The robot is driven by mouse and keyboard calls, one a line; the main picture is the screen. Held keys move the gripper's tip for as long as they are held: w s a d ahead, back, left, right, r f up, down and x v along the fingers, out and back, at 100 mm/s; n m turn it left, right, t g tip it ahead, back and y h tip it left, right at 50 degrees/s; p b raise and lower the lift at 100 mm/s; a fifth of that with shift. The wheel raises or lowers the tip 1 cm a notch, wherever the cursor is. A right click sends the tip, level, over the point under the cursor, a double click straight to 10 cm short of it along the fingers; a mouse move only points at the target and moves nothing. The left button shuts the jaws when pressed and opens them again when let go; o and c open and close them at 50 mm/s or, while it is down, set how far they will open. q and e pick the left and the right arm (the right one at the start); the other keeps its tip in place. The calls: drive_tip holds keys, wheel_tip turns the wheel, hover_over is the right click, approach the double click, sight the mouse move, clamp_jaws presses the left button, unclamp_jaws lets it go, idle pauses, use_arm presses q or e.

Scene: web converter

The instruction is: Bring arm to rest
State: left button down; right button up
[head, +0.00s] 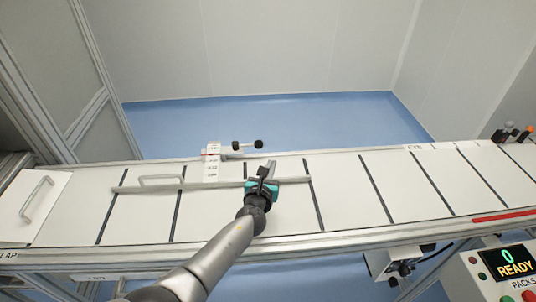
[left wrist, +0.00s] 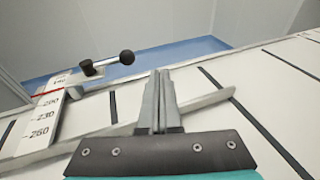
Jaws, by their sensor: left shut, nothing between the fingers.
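My left arm reaches in from the bottom of the head view. Its gripper (head: 266,168) is above the white panelled table, over the long grey bar (head: 222,184). In the left wrist view the two fingers (left wrist: 160,80) are pressed together with nothing between them. The bar (left wrist: 205,102) passes behind the fingers there; I cannot tell whether they touch it. My right gripper is not in view.
A white scale block (head: 211,165) with numbers and a black-knobbed lever (head: 247,145) stand at the table's back edge. A white plate with a handle (head: 35,205) lies at left. A control box reading READY (head: 510,263) is at lower right. The table's right half is mostly clear.

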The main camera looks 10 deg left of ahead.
use_arm(q)
drive_tip(key=s+d, duration=0.1)
drive_tip(key=s, duration=0.1)
drive_tip(key=s+d+r+p, duration=0.1)
drive_tip(key=shift+s+d, duration=0.15)
drive_tip(key=shift+s, duration=0.2)
drive_tip(key=shift+s+d, duration=0.15)
drive_tip(key=shift+s, duration=0.2)
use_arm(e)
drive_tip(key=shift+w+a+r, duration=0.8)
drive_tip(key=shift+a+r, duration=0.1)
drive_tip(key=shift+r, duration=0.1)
